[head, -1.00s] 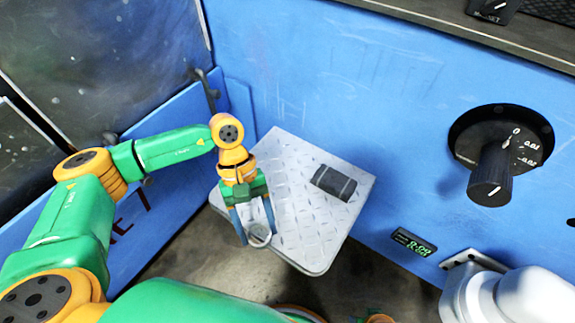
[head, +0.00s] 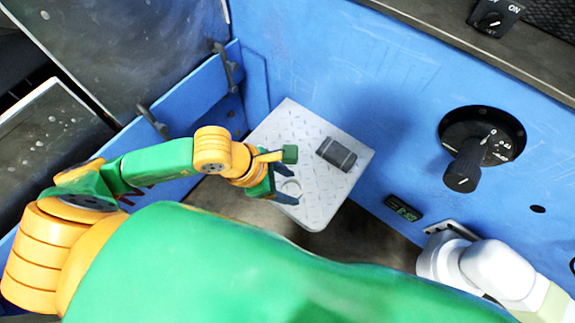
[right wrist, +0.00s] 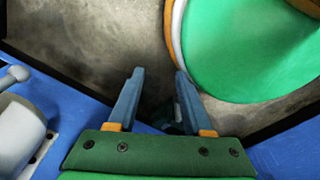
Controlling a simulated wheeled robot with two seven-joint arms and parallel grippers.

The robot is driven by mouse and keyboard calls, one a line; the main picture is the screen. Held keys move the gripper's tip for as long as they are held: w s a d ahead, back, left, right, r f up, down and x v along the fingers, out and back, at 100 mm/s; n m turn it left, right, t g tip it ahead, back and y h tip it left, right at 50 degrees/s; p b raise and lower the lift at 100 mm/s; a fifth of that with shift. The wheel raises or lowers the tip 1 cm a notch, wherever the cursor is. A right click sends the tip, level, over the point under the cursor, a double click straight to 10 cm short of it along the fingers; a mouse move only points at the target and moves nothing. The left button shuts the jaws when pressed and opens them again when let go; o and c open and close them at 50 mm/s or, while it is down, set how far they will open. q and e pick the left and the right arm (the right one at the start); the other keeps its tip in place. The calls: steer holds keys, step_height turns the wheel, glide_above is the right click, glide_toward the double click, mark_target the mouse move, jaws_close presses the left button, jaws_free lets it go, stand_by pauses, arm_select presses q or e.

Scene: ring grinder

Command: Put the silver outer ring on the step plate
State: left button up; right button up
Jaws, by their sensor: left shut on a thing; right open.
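The silver outer ring (head: 291,187) shows in the head view as a small pale ring over the left front part of the step plate (head: 318,206). The plate is light grey with a raised tread pattern. My left gripper (head: 287,191) reaches in from the left and is shut on the ring. Whether the ring touches the plate is hard to tell. My right gripper (right wrist: 160,73) is open and empty in the right wrist view, over dark floor.
A dark grey block (head: 337,153) lies on the plate, right of and behind the ring. The blue machine wall (head: 310,60) rises behind, with a black dial (head: 482,137) and a small display (head: 404,208). The plate's right front is clear.

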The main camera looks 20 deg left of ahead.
arm_select(q)
steer(key=f+b, duration=0.1)
steer(key=b, duration=0.3)
steer(key=w+f+b, duration=0.1)
steer(key=b, duration=0.3)
steer(key=shift+w+a+f, duration=0.2)
steer(key=shift+a, duration=0.15)
steer(key=w+a+f, duration=0.1)
steer(key=w, duration=0.1)
steer(key=w+a+f, duration=0.1)
steer(key=w+f, duration=0.1)
steer(key=w+a+f, duration=0.1)
steer(key=f, duration=0.1)
steer(key=shift+w+b, duration=0.35)
steer(key=shift+w, duration=0.05)
steer(key=f, duration=0.2)
steer(key=f+b, duration=0.1)
steer(key=f, duration=0.1)
steer(key=shift+w+a, duration=0.15)
steer(key=shift+w, duration=0.15)
steer(key=shift+r, duration=0.1)
jaws_close()
steer(key=o, duration=1.5)
jaws_free()
steer(key=shift+c, duration=0.2)
arm_select(e)
steer(key=w+d+f, duration=0.1)
steer(key=w+f, duration=0.5)
steer(key=f, duration=0.4)
steer(key=shift+t, duration=0.4)
